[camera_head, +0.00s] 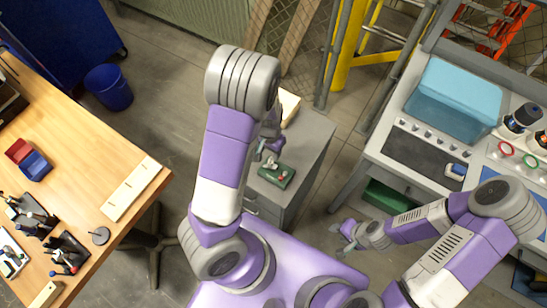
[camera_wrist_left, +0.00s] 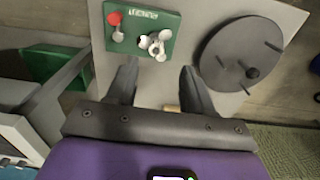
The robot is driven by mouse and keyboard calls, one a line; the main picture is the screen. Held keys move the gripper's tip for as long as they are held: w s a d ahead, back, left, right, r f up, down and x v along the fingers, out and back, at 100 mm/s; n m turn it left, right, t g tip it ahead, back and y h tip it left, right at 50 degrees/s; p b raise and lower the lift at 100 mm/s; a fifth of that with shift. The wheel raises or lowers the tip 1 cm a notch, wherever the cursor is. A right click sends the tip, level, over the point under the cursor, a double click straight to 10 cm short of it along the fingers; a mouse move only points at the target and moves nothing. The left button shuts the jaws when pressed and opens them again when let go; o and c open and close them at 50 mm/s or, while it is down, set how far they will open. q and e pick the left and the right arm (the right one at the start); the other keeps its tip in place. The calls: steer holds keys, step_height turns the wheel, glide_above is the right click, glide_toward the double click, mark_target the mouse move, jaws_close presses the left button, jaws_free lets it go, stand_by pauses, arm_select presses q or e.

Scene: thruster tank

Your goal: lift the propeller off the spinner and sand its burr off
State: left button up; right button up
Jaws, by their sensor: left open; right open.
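A green board (camera_wrist_left: 146,32) with a red knob (camera_wrist_left: 114,19) lies on the grey cabinet top, and it shows in the head view (camera_head: 277,178). The pale three-lobed part on it looks like the propeller (camera_wrist_left: 156,44); the spinner under it cannot be made out. The burr is too small to see. My left gripper (camera_wrist_left: 158,67) is open and empty, its fingers pointing at the board's edge near the propeller, apart from it. My left arm hides part of the cabinet in the head view. My right gripper (camera_head: 348,234) is open and empty, away from the cabinet.
A grey disc with several pegs (camera_wrist_left: 226,62) sits beside the green board. A small tan piece (camera_wrist_left: 172,108) shows between my left fingers. A wooden bench (camera_head: 135,220) stands left, a grey workbench (camera_head: 385,125) with a blue bin (camera_head: 455,95) right.

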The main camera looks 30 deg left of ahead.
mark_target(270, 160)
arm_select(q)
steer(key=shift+s+f, duration=0.25)
steer(key=shift+f, duration=0.6)
steer(key=f, duration=0.1)
steer(key=f+b, duration=0.1)
steer(key=f, duration=0.2)
steer(key=shift+w+d+f+b, duration=0.1)
steer(key=shift+d+f+b, duration=0.15)
steer(key=shift+b, duration=0.1)
steer(key=shift+r, duration=0.1)
jaws_close()
